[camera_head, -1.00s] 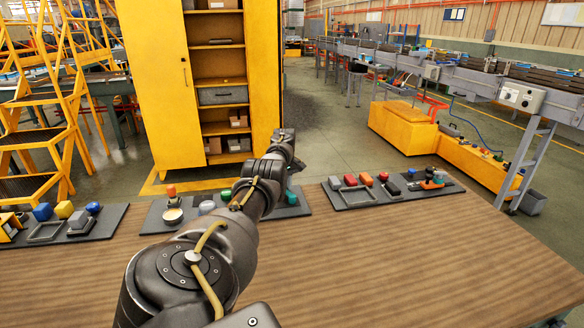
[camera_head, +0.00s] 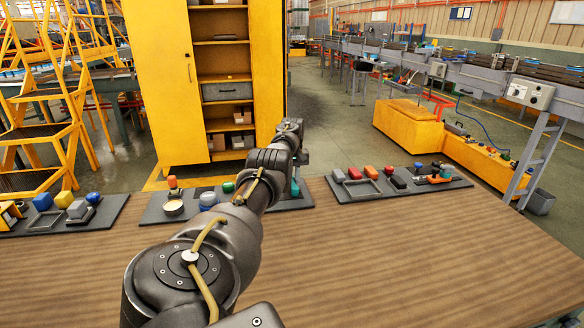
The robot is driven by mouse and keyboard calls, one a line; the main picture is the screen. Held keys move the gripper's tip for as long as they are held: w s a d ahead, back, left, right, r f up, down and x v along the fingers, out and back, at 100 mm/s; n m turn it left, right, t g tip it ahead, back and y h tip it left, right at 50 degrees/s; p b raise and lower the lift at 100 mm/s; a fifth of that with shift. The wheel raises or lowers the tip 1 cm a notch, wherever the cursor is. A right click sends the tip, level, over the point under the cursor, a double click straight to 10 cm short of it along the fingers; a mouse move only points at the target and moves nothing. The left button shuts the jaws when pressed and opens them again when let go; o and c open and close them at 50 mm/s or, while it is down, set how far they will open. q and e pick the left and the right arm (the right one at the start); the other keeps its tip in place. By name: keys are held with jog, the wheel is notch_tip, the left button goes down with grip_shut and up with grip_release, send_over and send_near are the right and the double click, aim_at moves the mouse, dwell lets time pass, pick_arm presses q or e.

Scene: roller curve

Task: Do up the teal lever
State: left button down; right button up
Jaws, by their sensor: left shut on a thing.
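A teal piece, which I take for the teal lever (camera_head: 295,187), shows at the right end of the middle dark board (camera_head: 237,207). My left arm reaches over this board, and its wrist and forearm hide much of the lever. My left gripper (camera_head: 298,175) points down behind the wrist, right at the teal piece. It is shut on it, as far as the partly hidden view shows. The lever's base and angle cannot be made out. My right gripper is not in view.
The middle board also bears an orange-topped part (camera_head: 172,183) and a green button (camera_head: 228,188). A right board (camera_head: 408,193) holds red, blue, orange and teal parts. A left board (camera_head: 104,221) holds coloured blocks. The wooden table (camera_head: 400,260) is bare in front.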

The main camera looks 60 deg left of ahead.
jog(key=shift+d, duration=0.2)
pick_arm(q)
jog(key=c, duration=1.3)
grip_release()
jog(key=shift+r, duration=0.2)
notch_tip(320, 180, up, 2)
jog(key=shift+r+p, duration=0.25)
jog(key=shift+p, duration=0.55)
jog(key=shift+r+b, duration=0.35)
jog(key=shift+r, duration=3.55)
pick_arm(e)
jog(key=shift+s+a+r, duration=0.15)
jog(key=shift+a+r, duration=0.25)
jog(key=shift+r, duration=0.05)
